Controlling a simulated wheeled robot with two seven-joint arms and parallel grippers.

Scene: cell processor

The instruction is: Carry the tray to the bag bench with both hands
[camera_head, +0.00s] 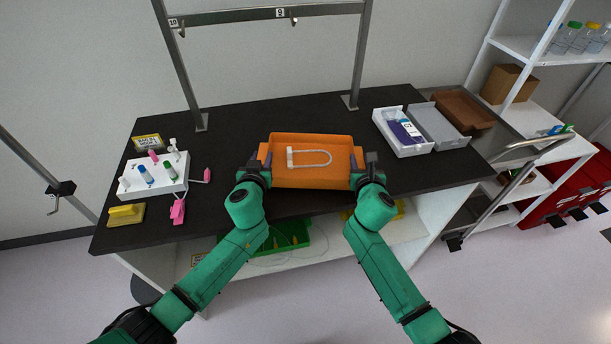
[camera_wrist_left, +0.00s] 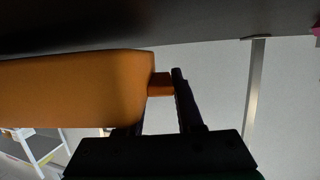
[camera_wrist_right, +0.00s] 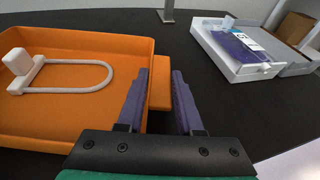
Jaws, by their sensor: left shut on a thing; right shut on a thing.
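The orange tray (camera_head: 312,180) is at the middle of the dark bench in the head view, near its front edge. A white looped piece with a block at one end (camera_head: 308,157) lies in it. My left gripper (camera_head: 262,164) is shut on the tray's left handle; the handle also shows between its fingers in the left wrist view (camera_wrist_left: 160,84). My right gripper (camera_head: 361,166) is at the tray's right end, its fingers on either side of the right handle (camera_wrist_right: 160,88). I cannot tell whether the tray touches the bench top.
The dark bench (camera_head: 240,130) has a white rack (camera_head: 156,176) with tubes and pink clips at left. A white tray with a purple-labelled bag (camera_head: 404,130), a grey tray (camera_head: 437,124) and a brown tray (camera_head: 463,108) stand at right. A metal frame (camera_head: 190,85) rises behind.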

